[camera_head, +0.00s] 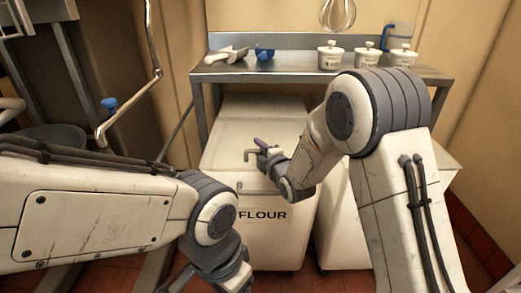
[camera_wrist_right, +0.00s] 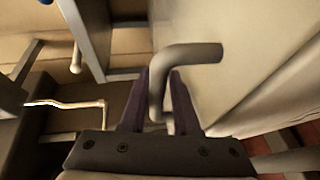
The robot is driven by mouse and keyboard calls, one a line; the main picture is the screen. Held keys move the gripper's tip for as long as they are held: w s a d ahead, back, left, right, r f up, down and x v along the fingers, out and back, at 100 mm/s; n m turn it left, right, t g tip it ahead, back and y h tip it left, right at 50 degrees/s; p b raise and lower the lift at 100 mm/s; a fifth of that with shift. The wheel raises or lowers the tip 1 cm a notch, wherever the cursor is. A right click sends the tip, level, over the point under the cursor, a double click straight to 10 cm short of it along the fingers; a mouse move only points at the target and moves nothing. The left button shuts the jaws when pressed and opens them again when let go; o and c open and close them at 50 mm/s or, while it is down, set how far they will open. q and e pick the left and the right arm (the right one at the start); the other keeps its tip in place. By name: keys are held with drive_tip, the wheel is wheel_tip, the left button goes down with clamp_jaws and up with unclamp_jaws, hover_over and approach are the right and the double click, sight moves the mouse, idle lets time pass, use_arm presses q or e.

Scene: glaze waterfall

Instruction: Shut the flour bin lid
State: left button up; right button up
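The white flour bin (camera_head: 285,239), labelled FLOUR, stands under the metal table. Its pale lid (camera_head: 258,115) shows behind my right gripper; its exact angle is hard to tell. My right gripper (camera_head: 263,148) is at a bent grey handle at the lid's front. In the right wrist view, the handle (camera_wrist_right: 190,54) bends down between the two purple fingers (camera_wrist_right: 160,95). The fingers lie close on both sides of it; a firm grip cannot be made out. My left arm reaches in low at the left; its dark gripper end is partly cut off at the bottom edge.
A second white bin (camera_head: 340,225) stands right of the flour bin, partly behind my right arm. The metal table (camera_head: 300,72) above holds a scoop (camera_head: 227,54), a blue cup (camera_head: 264,53) and several lidded white jars (camera_head: 330,56). A whisk (camera_head: 338,13) hangs above.

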drive_tip(key=p+v, duration=0.1)
drive_tip(key=v, duration=0.9)
drive_tip(key=shift+s+d+r, duration=0.1)
drive_tip(key=shift+s, duration=0.1)
drive_tip(key=s+a+f+m+g+h, duration=0.1)
drive_tip(key=s+f+m+g, duration=0.1)
drive_tip(key=s+m+g, duration=0.35)
drive_tip(key=s+a+f+m+g+h, duration=0.1)
drive_tip(key=s+f+m+g+h, duration=0.15)
drive_tip(key=s, duration=0.55)
drive_tip(key=s+d+r+m+g+h, duration=0.1)
drive_tip(key=s+d+m+g, duration=0.15)
drive_tip(key=s, duration=0.65)
drive_tip(key=s+d+r+m+g+h, duration=0.1)
drive_tip(key=s+m+g, duration=0.3)
drive_tip(key=s, duration=0.6)
wheel_tip(320, 180, up, 30)
drive_tip(key=p, duration=2.9)
drive_tip(key=shift+d+p, duration=0.3)
drive_tip(key=shift+w+f, duration=0.1)
drive_tip(key=shift+f, duration=0.1)
